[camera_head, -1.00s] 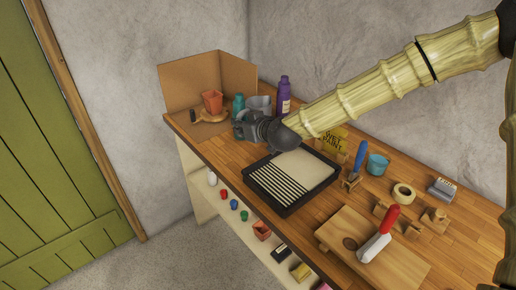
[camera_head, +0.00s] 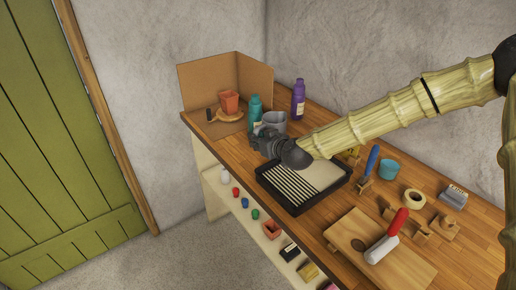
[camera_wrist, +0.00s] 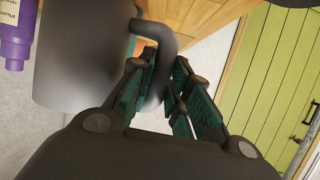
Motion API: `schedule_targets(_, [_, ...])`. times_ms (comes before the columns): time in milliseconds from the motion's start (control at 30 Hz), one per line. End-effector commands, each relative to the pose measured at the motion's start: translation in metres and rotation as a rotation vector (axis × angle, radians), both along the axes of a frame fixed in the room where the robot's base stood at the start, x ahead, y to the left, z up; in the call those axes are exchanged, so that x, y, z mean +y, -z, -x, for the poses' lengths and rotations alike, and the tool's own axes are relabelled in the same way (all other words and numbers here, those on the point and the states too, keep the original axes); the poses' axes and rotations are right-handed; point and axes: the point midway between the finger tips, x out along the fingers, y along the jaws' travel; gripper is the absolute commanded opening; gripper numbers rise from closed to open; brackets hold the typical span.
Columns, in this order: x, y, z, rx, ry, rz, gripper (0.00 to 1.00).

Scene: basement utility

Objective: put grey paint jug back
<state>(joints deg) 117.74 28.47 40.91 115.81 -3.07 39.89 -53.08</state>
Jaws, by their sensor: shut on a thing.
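The grey paint jug (camera_head: 274,120) is at the back left of the wooden bench, just right of a teal bottle (camera_head: 255,108). My gripper (camera_head: 262,138) is on the near side of the jug in the head view. In the wrist view the jug's body (camera_wrist: 80,60) fills the upper left, and its curved handle (camera_wrist: 158,42) runs down between my fingers (camera_wrist: 168,88). My gripper is shut on that handle. My wrist hides part of the jug in the head view, and I cannot tell whether its base touches the bench.
A purple bottle (camera_head: 298,100) stands behind the jug. A cardboard screen (camera_head: 208,88) surrounds an orange cup (camera_head: 229,102) and a brush at the left end. A black paint tray (camera_head: 290,207) lies right of my gripper. A red-handled tool (camera_head: 385,242) rests on a board.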

Motion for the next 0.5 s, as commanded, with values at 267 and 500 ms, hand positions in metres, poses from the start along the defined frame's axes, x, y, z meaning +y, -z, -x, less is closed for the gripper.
schedule_targets(267, [0.000, 0.019, 0.000, 0.003, 0.001, -0.001, 0.00])
schedule_targets(500, [0.000, 0.035, 0.000, 0.000, 0.000, 0.001, 0.00])
